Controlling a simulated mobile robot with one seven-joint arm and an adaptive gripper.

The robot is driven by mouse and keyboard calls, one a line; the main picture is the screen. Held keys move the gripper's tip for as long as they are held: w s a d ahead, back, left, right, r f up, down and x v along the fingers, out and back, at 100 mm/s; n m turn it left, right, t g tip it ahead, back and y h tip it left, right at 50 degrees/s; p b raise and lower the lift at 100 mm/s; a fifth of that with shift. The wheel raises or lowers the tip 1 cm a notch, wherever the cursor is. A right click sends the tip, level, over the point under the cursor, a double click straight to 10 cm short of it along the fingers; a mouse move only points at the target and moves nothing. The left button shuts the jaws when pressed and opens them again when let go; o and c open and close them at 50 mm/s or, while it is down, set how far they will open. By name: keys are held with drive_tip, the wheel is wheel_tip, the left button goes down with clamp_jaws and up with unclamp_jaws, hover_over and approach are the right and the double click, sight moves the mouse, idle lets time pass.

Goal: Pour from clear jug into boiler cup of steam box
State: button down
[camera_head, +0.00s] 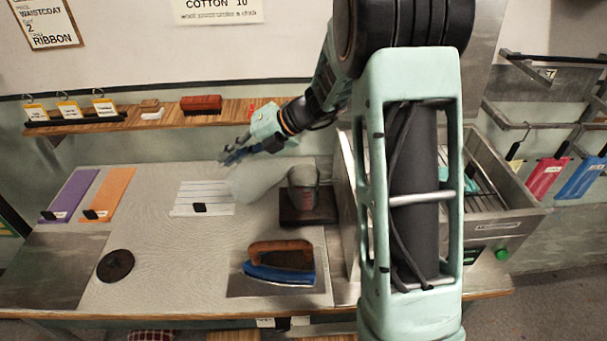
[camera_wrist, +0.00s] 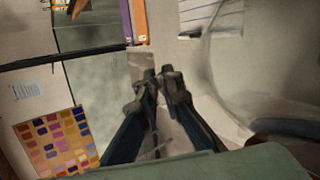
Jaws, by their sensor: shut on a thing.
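The clear jug (camera_head: 256,182) is a see-through, pale vessel in the head view. It looks tilted, with one end close to the boiler cup (camera_head: 303,176). My gripper (camera_head: 232,157) is shut on the jug, at its upper left; the exact grip is hard to make out. In the wrist view my fingers (camera_wrist: 158,78) are close together and the jug (camera_wrist: 265,60) fills the right side, blurred. The boiler cup is grey with red marks and stands on a dark base (camera_head: 292,216) beside the metal steam box (camera_head: 505,222). I cannot see any liquid.
A blue iron (camera_head: 280,272) with a wooden handle rests on a plate in front of the cup. A dark disc (camera_head: 115,265) lies at the left. Purple (camera_head: 70,194) and orange (camera_head: 109,194) strips lie at the back left. The table's left middle is clear.

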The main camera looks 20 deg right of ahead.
sight(225, 165)
drive_tip(key=shift+w+d+r+y+b, duration=0.1)
drive_tip(key=shift+d+r+y+b, duration=0.35)
drive_tip(key=shift+r, duration=0.2)
drive_tip(key=shift+w+d+r+y+b, duration=0.1)
drive_tip(key=shift+d+r+y+b, duration=0.3)
drive_tip(key=shift+r, duration=0.25)
idle(2.9)
drive_tip(key=shift+d+r+m+y+b, duration=0.1)
drive_tip(key=shift+d+m+y+b, duration=0.25)
drive_tip(key=shift+b, duration=0.3)
idle(1.6)
